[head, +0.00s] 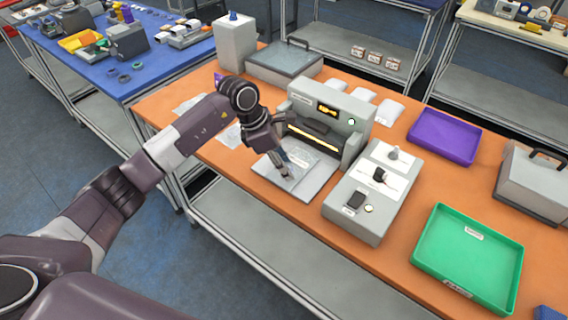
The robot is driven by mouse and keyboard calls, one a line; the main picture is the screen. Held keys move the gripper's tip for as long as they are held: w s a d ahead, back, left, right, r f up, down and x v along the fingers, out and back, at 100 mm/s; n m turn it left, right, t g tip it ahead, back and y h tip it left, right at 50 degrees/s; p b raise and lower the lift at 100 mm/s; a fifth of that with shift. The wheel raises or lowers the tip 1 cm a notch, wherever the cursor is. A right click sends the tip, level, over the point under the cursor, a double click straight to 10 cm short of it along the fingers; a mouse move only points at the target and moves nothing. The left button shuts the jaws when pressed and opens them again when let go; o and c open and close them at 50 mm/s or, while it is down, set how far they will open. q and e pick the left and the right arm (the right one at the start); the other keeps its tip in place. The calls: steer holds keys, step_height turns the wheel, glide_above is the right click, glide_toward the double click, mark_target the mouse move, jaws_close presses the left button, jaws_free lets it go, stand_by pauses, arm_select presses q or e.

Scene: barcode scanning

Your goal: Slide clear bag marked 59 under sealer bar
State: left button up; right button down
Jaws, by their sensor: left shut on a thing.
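The grey sealer (345,138) stands on the orange table, with a lit orange display and a glowing yellow line along its sealer bar (312,140). A flat light plate (262,168) lies in front of it. A clear bag (300,161) rests on the plate, in front of the bar; its mark is too small to read. My left gripper (285,167) points down over the plate and is shut on the clear bag, partly hiding it. I cannot tell whether the bag's edge reaches beneath the bar. My right gripper is not in view.
A grey box with small devices (345,228) stands right of the sealer. A green tray (428,262) and a purple tray (420,133) are further right. Clear bags (190,103) lie at the left, white packets (390,108) behind the sealer. A lidded grey case (285,62) stands behind.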

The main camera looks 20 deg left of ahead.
mark_target(301, 160)
arm_select(q)
steer(key=shift+w+d+f+b, duration=0.1)
steer(key=shift+w+d+b, duration=0.2)
steer(key=shift+w+b, duration=0.35)
steer(key=shift+w+d+f+b, duration=0.1)
steer(key=shift+w+d+b, duration=0.1)
steer(key=shift+w, duration=0.2)
steer(key=shift+w+d+b, duration=0.1)
steer(key=shift+w+b, duration=0.1)
steer(key=shift+w, duration=0.2)
steer(key=shift+w+d+b, duration=0.25)
steer(key=shift+w+b, duration=0.4)
steer(key=shift+w, duration=0.15)
steer(key=shift+w+d+b, duration=0.15)
steer(key=shift+w+b, duration=0.15)
steer(key=shift+w, duration=0.15)
steer(key=o, duration=1.2)
steer(key=shift+o, duration=0.2)
steer(key=shift+r, duration=0.2)
